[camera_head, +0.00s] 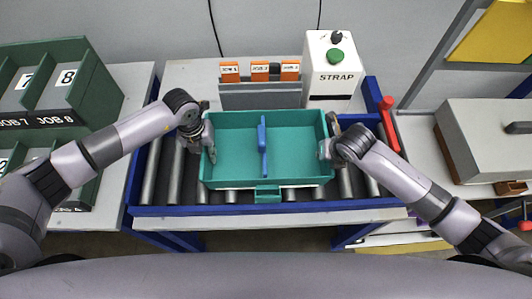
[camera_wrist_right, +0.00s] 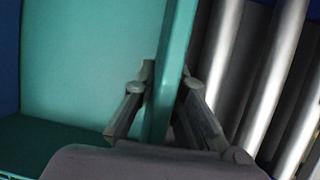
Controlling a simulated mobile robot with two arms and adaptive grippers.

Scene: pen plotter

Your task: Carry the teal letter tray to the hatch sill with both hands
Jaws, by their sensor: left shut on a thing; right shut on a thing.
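The teal letter tray (camera_head: 235,172) is in the middle of the head view, over a roller conveyor. It has a blue upright divider (camera_head: 262,145) in it and a small teal tab on its front. My left gripper (camera_head: 209,150) is shut on its left wall. My right gripper (camera_head: 326,148) is shut on its right wall. In the right wrist view the fingers (camera_wrist_right: 160,100) stand on both sides of the teal wall (camera_wrist_right: 172,70). I cannot tell whether the tray touches the rollers. I cannot make out a hatch sill for certain.
The conveyor has a blue frame (camera_head: 270,210) and grey rollers (camera_head: 172,175). Behind it stand a white STRAP box (camera_head: 332,72) with a green button and a grey holder (camera_head: 260,95) with orange-topped cards. Green JOB bins (camera_head: 60,90) are left; a grey case (camera_head: 485,135) is right.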

